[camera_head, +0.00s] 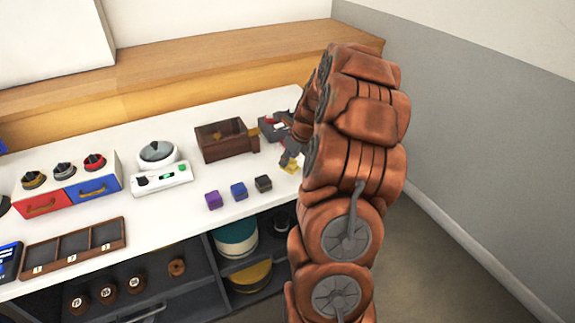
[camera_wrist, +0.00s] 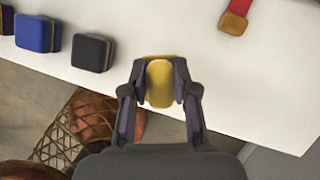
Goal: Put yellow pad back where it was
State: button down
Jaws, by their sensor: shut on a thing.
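The yellow pad (camera_wrist: 159,85) sits between the two fingers of my gripper (camera_wrist: 159,78) in the wrist view, at the edge of the white tabletop. My gripper is shut on it. In the head view my gripper (camera_head: 287,152) points down at the table's right end, and a bit of the yellow pad (camera_head: 290,168) shows below it. It is roughly in line with the purple pad (camera_head: 213,200), blue pad (camera_head: 238,191) and black pad (camera_head: 263,183). I cannot tell whether the yellow pad touches the table.
A brown wooden box (camera_head: 222,143) stands behind the pads. A white device with a round dial (camera_head: 160,172) and a red and blue drawer unit (camera_head: 68,190) stand further left. A red strip with an orange tip (camera_wrist: 234,22) lies near my gripper.

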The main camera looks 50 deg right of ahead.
jog(key=shift+w+d, duration=0.1)
jog(key=shift+w, duration=0.15)
jog(key=shift+w+f, duration=0.1)
jog(key=shift+f, duration=0.3)
jog(key=shift+f+p, duration=0.35)
jog(key=shift+f, duration=1.05)
jog(key=shift+f, duration=0.1)
jog(key=c, duration=0.9)
grip_release()
jog(key=b+v, duration=0.1)
jog(key=v, duration=1.1)
